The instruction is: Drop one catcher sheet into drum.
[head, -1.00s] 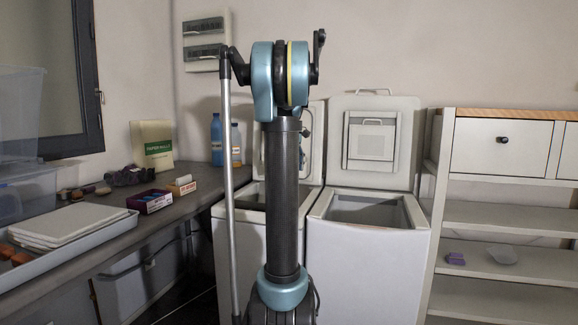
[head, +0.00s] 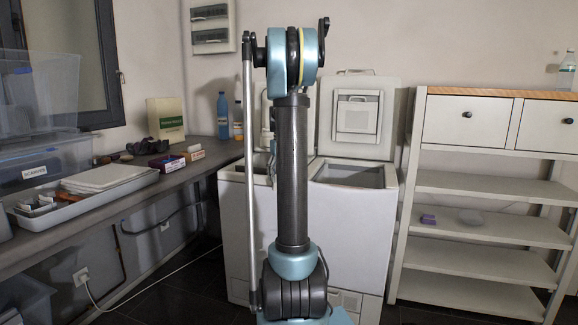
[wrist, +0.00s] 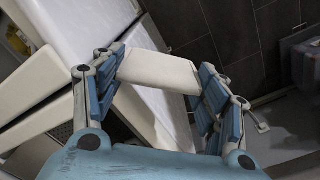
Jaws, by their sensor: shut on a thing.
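My gripper (wrist: 160,88) shows in the wrist view with its blue fingers shut on a thin white sheet (wrist: 158,71), which spans the gap between them. In the head view my arm hides the gripper. Two white top-loading washers stand ahead with lids raised. The right washer (head: 345,235) shows its open top and dark inside. The drums cannot be made out clearly. White machine-like surfaces (wrist: 45,88) fill the left of the wrist view, below and beside the gripper.
A long counter (head: 190,172) on the left holds a tray (head: 140,183) with white panels, small boxes (head: 166,163), a green-and-cream pack (head: 166,120) and bottles (head: 222,115). A shelf unit (head: 480,184) stands right. Dark floor (head: 160,295) is open between counter and washers.

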